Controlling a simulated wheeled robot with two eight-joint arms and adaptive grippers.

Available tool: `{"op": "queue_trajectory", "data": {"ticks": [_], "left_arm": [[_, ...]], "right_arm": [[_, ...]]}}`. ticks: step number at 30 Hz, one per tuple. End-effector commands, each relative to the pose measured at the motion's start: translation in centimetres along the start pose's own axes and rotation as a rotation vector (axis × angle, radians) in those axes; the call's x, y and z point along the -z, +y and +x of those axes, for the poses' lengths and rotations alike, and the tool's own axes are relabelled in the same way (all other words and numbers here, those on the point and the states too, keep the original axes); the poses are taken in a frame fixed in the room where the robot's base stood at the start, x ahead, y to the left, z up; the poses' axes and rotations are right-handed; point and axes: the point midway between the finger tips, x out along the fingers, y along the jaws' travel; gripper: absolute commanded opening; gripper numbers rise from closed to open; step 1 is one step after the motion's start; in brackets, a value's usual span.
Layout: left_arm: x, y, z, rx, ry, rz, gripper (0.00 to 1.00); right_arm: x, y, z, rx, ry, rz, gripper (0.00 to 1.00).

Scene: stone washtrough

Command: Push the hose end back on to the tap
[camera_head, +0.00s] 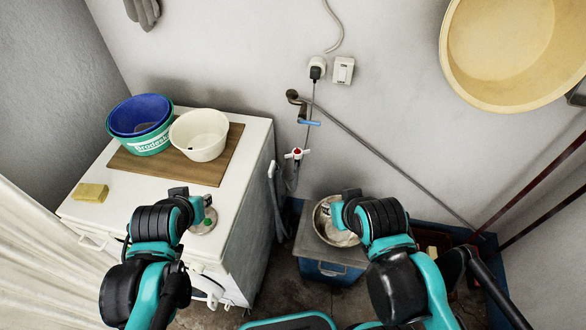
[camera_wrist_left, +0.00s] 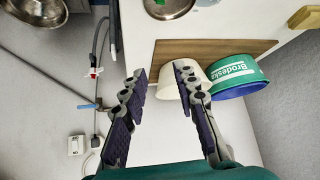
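A tap with a blue lever (camera_head: 308,122) sticks out from the back wall; it also shows in the left wrist view (camera_wrist_left: 85,106). Below it is a small valve with a red handle (camera_head: 297,152), also in the left wrist view (camera_wrist_left: 95,72). A grey hose (camera_head: 280,190) hangs below the valve beside the white machine; its end is hard to make out. My left gripper (camera_wrist_left: 162,80) is open and empty in its wrist view, with the taps left of its fingers. My right arm's wrist is over the metal bowl; its fingers are hidden in the head view.
The white machine (camera_head: 247,190) carries a wooden board (camera_head: 205,170), a cream bowl (camera_head: 199,134), blue and green basins (camera_head: 141,115) and a yellow sponge (camera_head: 90,192). A metal bowl (camera_head: 325,222) stands right.

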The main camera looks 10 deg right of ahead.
Motion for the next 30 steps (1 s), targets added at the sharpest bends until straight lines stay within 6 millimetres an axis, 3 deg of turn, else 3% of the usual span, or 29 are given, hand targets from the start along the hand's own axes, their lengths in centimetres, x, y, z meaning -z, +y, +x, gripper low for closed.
{"op": "queue_trajectory", "data": {"ticks": [8, 15, 20, 24, 30], "left_arm": [[3.8, 3.7, 6.4, -0.037, 0.093, 0.048, 0.29], [6.3, 10.4, 15.2, -0.104, 0.223, 0.105, 0.29], [5.9, 15.7, 21.1, -0.162, 0.308, 0.140, 0.29], [4.2, 20.2, 25.5, -0.216, 0.378, 0.167, 0.29], [1.5, 24.5, 29.1, -0.273, 0.443, 0.190, 0.29]], "right_arm": [[-1.1, 0.0, 1.6, 0.000, 0.000, 0.000, 0.29], [-2.4, 0.0, 3.4, 0.000, 0.000, 0.000, 0.29], [-3.2, 0.0, 4.5, 0.000, 0.000, 0.000, 0.29], [-3.9, 0.0, 5.4, 0.000, 0.000, 0.000, 0.29], [-4.4, 0.0, 6.2, 0.000, 0.000, 0.000, 0.29]]}}
